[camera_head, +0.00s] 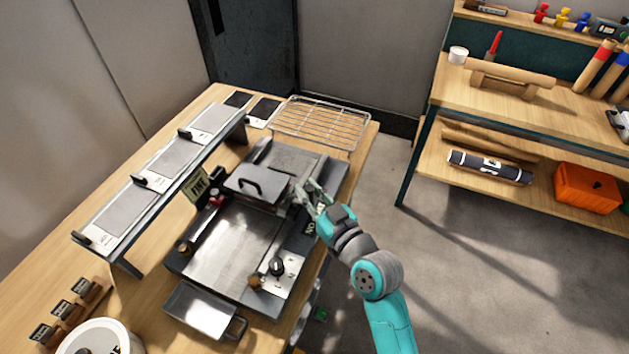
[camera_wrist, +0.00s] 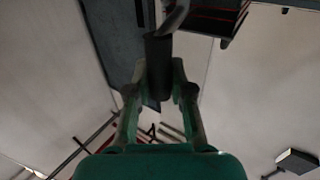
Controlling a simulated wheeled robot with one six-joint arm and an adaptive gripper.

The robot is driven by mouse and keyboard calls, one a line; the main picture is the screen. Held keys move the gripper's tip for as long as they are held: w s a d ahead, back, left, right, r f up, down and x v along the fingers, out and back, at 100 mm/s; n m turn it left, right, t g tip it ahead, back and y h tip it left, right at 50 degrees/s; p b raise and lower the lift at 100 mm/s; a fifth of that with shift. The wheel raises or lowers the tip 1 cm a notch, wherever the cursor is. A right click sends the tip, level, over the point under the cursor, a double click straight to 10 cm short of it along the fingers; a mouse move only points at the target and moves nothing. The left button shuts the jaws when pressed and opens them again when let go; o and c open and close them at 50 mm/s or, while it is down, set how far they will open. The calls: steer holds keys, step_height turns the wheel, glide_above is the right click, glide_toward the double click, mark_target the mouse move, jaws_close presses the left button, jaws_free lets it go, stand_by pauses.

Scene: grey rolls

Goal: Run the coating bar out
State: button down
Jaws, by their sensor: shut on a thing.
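The coating machine (camera_head: 222,238) lies on the wooden bench, with a bare shiny bed toward the front. A grey block with a black handle (camera_head: 257,184) sits across its bed toward the back. My gripper (camera_head: 306,194) is at the right side of this block, low over the machine's right edge. In the wrist view my gripper (camera_wrist: 160,88) is shut on a dark round grip (camera_wrist: 158,58), one finger on each side. I take this grip for the end of the coating bar; the bar's length is hard to make out beside the block and fingers.
A raised shelf with coated panels (camera_head: 170,162) runs along the machine's left. A wire rack (camera_head: 322,122) is behind it. A metal tray (camera_head: 201,309) and a white tub (camera_head: 100,338) are at the front. A control knob (camera_head: 277,266) stands at the machine's front right.

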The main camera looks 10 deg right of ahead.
steer(key=c, duration=1)
jaws_free()
steer(key=shift+s, duration=0.1)
steer(key=v, duration=1.2)
steer(key=s+d+f+m+g+h, duration=0.1)
steer(key=s+d+f+m+h, duration=0.15)
steer(key=s, duration=0.45)
steer(key=s+d+f+m+h, duration=0.1)
steer(key=s+f+h, duration=0.1)
steer(key=s+f, duration=0.35)
steer(key=s+d+f+m+g+h, duration=0.1)
steer(key=s+d+f+h, duration=0.1)
steer(key=s, duration=0.7)
steer(key=shift+n, duration=0.25)
steer(key=v, duration=0.8)
steer(key=shift+s+a+r, duration=0.2)
steer(key=shift+s+r, duration=0.1)
